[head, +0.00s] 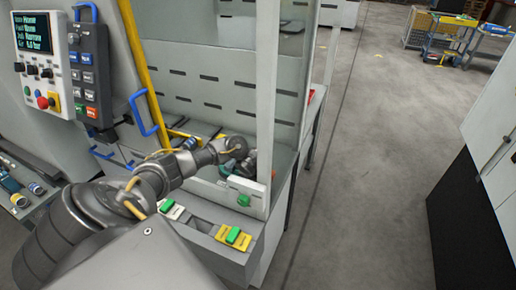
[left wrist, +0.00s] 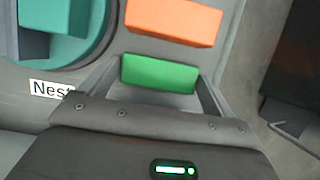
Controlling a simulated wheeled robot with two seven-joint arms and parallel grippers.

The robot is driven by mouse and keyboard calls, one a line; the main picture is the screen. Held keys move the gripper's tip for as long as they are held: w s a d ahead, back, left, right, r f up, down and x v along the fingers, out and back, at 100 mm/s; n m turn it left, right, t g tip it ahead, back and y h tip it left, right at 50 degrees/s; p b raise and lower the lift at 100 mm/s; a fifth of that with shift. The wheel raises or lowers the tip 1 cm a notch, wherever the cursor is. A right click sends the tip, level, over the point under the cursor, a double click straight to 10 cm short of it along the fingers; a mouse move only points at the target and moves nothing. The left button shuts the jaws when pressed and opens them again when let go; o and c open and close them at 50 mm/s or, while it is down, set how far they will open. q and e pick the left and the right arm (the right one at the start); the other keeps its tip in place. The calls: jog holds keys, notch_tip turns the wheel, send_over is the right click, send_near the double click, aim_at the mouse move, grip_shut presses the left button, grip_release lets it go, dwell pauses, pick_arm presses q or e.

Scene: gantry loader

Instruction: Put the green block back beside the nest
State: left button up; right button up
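In the left wrist view the green block (left wrist: 158,74) lies between the two fingertips of my left gripper (left wrist: 160,78), with a fingertip close against each end. The gripper looks shut on it. The round teal nest (left wrist: 98,40) is at upper left, with a teal block (left wrist: 55,17) in it and a "Nest" label (left wrist: 52,89) below. The green block is to the right of the nest, above or on the grey surface; its height is unclear. In the head view my left gripper (head: 238,150) reaches inside the machine, and the green block cannot be made out. My right gripper is not in view.
An orange block (left wrist: 173,20) lies just beyond the green block. In the head view, clear panels (head: 283,80) and a yellow post (head: 140,65) bound the machine opening. A control panel (head: 50,65) is at left. Free floor (head: 370,150) lies to the right.

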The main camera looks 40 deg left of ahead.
pick_arm(q)
jog(key=shift+o, duration=0.9)
jog(key=shift+r, duration=0.45)
jog(key=v, duration=1.1)
jog(key=shift+r+p, duration=0.2)
jog(key=shift+p, duration=0.15)
jog(key=shift+s+d, duration=0.1)
